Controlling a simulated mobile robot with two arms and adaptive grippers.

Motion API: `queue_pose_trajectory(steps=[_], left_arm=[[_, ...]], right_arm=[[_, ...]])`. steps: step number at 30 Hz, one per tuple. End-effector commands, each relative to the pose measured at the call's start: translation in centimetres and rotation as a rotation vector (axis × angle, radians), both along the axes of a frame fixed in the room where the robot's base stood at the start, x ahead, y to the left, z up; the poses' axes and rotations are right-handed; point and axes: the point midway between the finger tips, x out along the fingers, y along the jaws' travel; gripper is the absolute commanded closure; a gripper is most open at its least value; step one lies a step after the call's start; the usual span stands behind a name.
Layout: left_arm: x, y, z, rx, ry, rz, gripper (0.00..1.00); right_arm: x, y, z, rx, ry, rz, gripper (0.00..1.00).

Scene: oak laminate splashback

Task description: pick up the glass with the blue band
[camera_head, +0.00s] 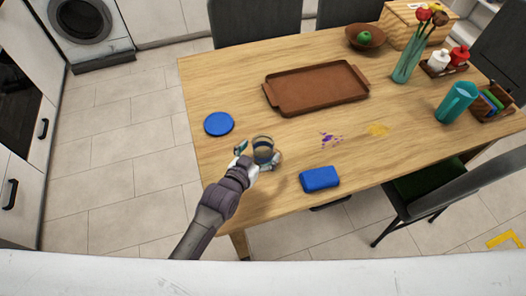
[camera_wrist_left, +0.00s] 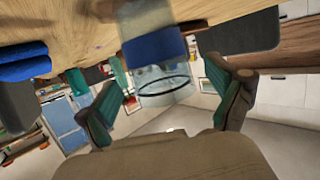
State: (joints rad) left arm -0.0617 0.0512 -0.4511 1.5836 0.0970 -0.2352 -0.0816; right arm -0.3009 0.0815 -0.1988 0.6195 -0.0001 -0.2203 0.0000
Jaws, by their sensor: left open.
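The glass with the blue band (camera_head: 263,147) stands upright on the wooden table near its front left edge. In the left wrist view, which looks upside down, its blue band (camera_wrist_left: 153,47) and clear rim show between the fingers. My left gripper (camera_head: 256,157) is open, with one finger on each side of the glass. In the left wrist view the gripper (camera_wrist_left: 162,84) shows a gap on either side of the glass; I cannot tell whether either finger touches it. My right gripper is not in view.
A blue disc (camera_head: 219,124) lies left of the glass, and a blue block (camera_head: 320,179) lies to its right. A brown tray (camera_head: 318,88) lies behind. Purple and yellow stains mark the table. A teal vase (camera_head: 406,66) and teal pitcher (camera_head: 455,102) stand farther right.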

Motion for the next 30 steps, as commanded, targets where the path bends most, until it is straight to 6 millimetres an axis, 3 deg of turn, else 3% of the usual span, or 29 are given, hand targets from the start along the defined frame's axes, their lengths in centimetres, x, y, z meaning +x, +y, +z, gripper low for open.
queue_pose_trajectory(steps=[4,13,26,30], left_arm=[[1.6,-0.8,-0.5,0.0,0.0,0.0,0.07],[1.9,-1.0,-0.7,-0.001,0.0,0.0,0.07],[1.9,-0.9,-0.7,0.001,0.001,0.001,0.79],[1.9,-0.9,-0.6,-0.001,-0.001,0.001,0.79]], right_arm=[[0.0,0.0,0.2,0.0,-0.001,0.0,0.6],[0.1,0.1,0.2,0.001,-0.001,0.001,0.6],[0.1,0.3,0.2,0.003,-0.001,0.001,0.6],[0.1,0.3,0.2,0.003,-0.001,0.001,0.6]])
